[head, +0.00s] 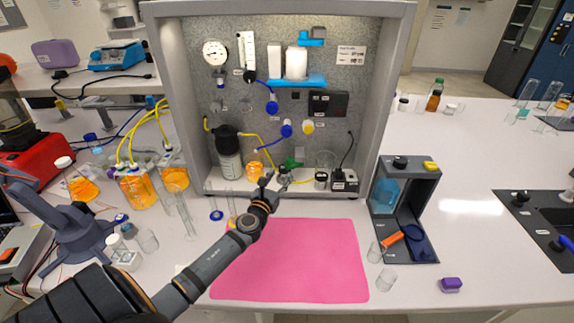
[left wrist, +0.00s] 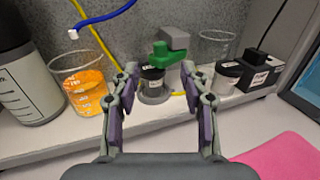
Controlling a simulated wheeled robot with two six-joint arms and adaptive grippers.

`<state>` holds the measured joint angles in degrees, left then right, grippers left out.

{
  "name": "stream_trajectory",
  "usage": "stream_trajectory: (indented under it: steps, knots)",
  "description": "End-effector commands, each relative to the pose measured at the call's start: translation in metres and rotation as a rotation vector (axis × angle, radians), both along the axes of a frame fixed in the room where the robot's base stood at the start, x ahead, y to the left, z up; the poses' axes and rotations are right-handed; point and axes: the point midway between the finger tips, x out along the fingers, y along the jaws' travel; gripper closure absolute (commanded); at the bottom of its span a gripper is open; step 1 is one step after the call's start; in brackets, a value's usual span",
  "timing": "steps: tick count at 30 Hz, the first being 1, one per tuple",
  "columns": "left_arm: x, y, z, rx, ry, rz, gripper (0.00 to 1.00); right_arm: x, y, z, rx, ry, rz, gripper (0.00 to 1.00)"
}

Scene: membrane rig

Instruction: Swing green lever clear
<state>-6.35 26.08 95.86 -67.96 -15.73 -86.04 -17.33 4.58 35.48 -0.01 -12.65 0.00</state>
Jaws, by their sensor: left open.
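The green lever (head: 293,162) sits low on the rig's back panel, above a small dark-topped round fitting. In the left wrist view the green lever (left wrist: 165,56) has a grey block at its upper right. My left gripper (head: 275,181) is at the rig's front ledge, just in front of and below the lever. In the left wrist view my left gripper (left wrist: 159,72) is open, its fingers spread to either side of the fitting and lever. I cannot tell whether a finger touches anything. My right gripper is not in view.
An orange-filled beaker (left wrist: 80,82) stands left of the gripper, beside a dark-capped bottle (head: 229,155). A black box (head: 345,180) and clear glass stand to the right. Blue and yellow tubes run behind. A pink mat (head: 300,262) lies clear in front.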

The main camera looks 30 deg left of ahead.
Motion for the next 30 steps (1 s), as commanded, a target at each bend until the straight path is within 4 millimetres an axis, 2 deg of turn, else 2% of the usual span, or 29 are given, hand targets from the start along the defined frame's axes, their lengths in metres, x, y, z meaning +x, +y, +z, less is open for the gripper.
stream_trajectory:
  steps: [3, 10, 15, 22, 30]
  knots:
    - [0.027, 0.006, 0.003, -0.003, -0.004, 0.001, 0.55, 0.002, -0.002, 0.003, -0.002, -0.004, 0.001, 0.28]
    - [0.066, 0.015, 0.000, -0.002, -0.001, 0.000, 0.55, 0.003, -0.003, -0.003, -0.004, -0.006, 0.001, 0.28]
    - [0.077, 0.018, 0.000, -0.002, 0.000, 0.000, 0.55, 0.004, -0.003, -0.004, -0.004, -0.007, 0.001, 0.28]
    - [0.077, 0.018, 0.000, -0.001, 0.000, -0.001, 0.55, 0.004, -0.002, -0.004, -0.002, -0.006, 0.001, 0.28]
    - [0.077, 0.018, 0.000, -0.001, 0.000, 0.000, 0.90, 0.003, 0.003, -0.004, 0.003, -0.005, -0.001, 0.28]
